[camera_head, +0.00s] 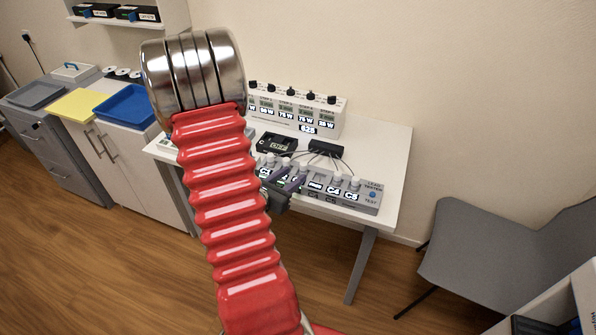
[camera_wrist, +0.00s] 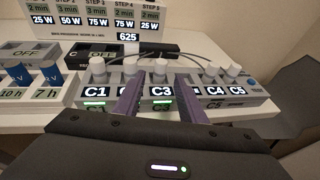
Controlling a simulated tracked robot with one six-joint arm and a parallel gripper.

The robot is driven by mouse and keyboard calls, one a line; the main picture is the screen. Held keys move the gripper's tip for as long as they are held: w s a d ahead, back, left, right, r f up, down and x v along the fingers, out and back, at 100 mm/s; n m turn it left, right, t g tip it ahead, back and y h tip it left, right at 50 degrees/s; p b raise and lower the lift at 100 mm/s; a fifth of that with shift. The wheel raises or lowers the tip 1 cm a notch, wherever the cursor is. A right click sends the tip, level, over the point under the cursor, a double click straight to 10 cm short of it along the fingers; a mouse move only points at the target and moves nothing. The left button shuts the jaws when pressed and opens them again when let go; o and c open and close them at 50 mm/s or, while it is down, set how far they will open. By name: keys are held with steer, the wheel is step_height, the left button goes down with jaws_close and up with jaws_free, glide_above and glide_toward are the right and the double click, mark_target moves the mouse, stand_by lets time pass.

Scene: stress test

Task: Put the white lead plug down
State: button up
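My gripper (camera_wrist: 160,97) has two purple fingers standing apart, with a visible gap on both sides of what is between them. In the wrist view a white lead plug (camera_wrist: 160,68) stands upright at the C3 position of the grey lead tester (camera_wrist: 261,99), between or just beyond the fingertips. The fingers do not appear to press on it. Other white plugs stand at C1 (camera_wrist: 98,66), beside the left finger (camera_wrist: 131,66), and near C4 (camera_wrist: 210,70) and C5 (camera_wrist: 232,67). The left finger partly hides the C2 label. In the head view my gripper (camera_head: 288,181) is over the tester.
The white table (camera_head: 388,160) carries a step panel (camera_head: 325,112) and black boxes (camera_head: 326,148) with dark leads running to the plugs. A grey chair (camera_head: 490,250) stands to the right. A blue tray (camera_head: 125,104) lies on the left cabinet.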

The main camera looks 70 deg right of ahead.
steer(key=shift+v, duration=1.2)
steer(key=w+a+r+m+g+y, duration=0.1)
steer(key=w+a+r+m+y, duration=0.2)
steer(key=a+r+m, duration=0.6)
steer(key=w+a+r+m+t+y, duration=0.2)
steer(key=w+a+r+t+y, duration=0.1)
steer(key=a, duration=0.9)
steer(key=w+a+r+m+t+y, duration=0.1)
steer(key=w+a+r+t+y, duration=0.3)
steer(key=a, duration=0.9)
steer(key=w+a+r+m+t+y, duration=0.2)
steer(key=w+a+r+t+y, duration=0.1)
steer(key=a, duration=0.9)
steer(key=shift+w+a+r+m+t+y, duration=0.3)
steer(key=shift+w+r+y, duration=0.15)
steer(key=shift+w, duration=0.3)
